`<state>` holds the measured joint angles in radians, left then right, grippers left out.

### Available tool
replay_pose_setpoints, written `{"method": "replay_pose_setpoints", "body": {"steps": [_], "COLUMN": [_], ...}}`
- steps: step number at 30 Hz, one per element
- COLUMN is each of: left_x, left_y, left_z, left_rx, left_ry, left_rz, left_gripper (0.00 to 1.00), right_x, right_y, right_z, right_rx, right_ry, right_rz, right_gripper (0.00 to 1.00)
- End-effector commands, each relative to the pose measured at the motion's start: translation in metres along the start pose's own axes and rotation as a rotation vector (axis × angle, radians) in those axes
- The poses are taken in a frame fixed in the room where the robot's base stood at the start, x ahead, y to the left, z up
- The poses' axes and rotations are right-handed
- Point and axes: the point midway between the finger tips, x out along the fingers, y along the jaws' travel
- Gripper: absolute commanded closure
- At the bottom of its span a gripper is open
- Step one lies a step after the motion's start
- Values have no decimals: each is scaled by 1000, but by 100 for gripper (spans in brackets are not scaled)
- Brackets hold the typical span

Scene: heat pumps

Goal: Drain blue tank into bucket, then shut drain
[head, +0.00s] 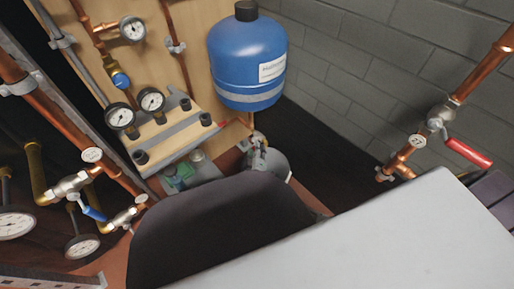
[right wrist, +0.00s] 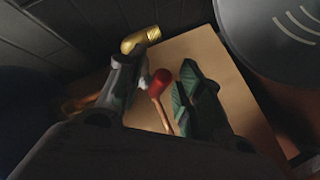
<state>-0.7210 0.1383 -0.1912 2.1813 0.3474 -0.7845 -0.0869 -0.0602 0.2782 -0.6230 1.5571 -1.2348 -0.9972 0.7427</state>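The blue tank (head: 248,55) hangs upright on the wooden board, a pale label on its side. A short copper pipe runs from under it to a small drain fitting. A grey rounded body, apparently the bucket (head: 281,166), stands below, partly hidden by my arm. My right gripper (head: 258,145) is small and hard to make out by the fitting. In the right wrist view my right gripper (right wrist: 158,88) has its fingers apart. The red drain handle (right wrist: 160,82) shows between them; contact cannot be told. A brass fitting (right wrist: 140,40) lies beyond. My left gripper is out of view.
Copper pipes with gauges (head: 122,117) and blue-handled valves (head: 92,208) stand at left. A red-handled valve (head: 468,152) is on the right pipe. Green and grey items (head: 178,177) sit below the board. My own arm blocks the lower middle. A block wall (head: 370,70) stands behind.

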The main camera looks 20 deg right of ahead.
Motion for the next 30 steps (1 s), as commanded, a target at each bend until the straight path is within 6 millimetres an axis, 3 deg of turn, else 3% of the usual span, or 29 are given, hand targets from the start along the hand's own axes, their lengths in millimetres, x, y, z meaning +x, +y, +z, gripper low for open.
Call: {"method": "replay_pose_setpoints", "body": {"steps": [9, 18, 30], "left_x": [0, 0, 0], "left_y": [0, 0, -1], "left_z": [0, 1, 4], "left_rx": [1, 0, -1], "left_ry": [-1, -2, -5], "left_rz": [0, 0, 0], "left_gripper": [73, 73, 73], "right_x": [-1, -1, 0], "right_y": [0, 0, -2], "right_z": [0, 0, 1], "right_rx": [0, 0, 9], "right_ry": [0, 0, 9], "right_rz": [0, 0, 6], "right_gripper": [64, 100, 100]}}
